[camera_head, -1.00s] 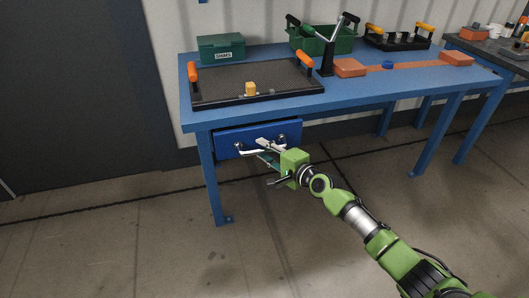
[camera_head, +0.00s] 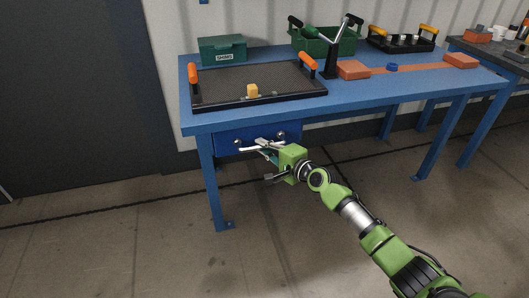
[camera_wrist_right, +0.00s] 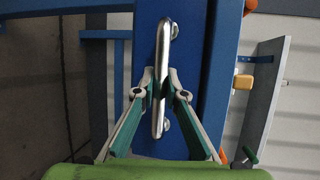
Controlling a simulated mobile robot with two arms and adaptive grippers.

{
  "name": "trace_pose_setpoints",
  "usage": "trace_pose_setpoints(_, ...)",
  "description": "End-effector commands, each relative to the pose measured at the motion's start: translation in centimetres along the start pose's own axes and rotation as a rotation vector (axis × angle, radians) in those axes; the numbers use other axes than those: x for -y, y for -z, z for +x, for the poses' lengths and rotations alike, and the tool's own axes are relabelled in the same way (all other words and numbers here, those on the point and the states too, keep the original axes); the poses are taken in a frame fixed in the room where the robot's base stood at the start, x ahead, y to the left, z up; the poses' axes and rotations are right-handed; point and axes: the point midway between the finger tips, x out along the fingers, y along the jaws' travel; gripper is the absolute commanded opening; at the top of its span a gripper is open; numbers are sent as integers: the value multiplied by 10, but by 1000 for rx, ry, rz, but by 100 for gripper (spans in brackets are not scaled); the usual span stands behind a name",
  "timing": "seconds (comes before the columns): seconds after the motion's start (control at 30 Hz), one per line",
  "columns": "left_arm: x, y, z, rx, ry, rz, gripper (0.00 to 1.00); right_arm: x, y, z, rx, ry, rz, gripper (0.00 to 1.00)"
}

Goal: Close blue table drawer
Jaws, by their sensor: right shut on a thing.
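The blue table drawer (camera_head: 226,144) sits under the left end of the blue table, its front now close beneath the tabletop edge. I cannot tell whether it is fully flush. Its silver bar handle (camera_wrist_right: 161,60) runs upright in the right wrist view, fixed to the blue drawer front (camera_wrist_right: 146,25). My right gripper (camera_head: 262,144) is shut on the handle, with one finger on each side of the bar in the right wrist view (camera_wrist_right: 160,84). My left gripper is not in view.
The blue table (camera_head: 420,90) carries a black mesh tray (camera_head: 225,84) with orange handles and a yellow block (camera_head: 252,90), a green box (camera_head: 221,49), a green crate (camera_head: 345,46) and orange blocks (camera_head: 353,69). A table leg (camera_head: 211,185) stands left of my gripper. The floor in front is clear.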

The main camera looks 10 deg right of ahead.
Motion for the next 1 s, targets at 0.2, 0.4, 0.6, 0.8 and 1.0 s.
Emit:
trace_pose_setpoints(0.2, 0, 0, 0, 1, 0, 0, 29, -3, 1, -1, -3, -5, 0, 29)
trace_pose_setpoints(0.4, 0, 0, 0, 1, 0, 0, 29, -3, 1, -1, -2, -5, 0, 29)
trace_pose_setpoints(0.6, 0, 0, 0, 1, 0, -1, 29, -4, 1, -8, 0, -7, 0, 29)
trace_pose_setpoints(0.8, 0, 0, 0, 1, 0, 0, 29, -4, 1, -36, -2, -7, -2, 29)
trace_pose_setpoints(1.0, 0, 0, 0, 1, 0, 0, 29, -5, 1, -75, -2, -9, -1, 29)
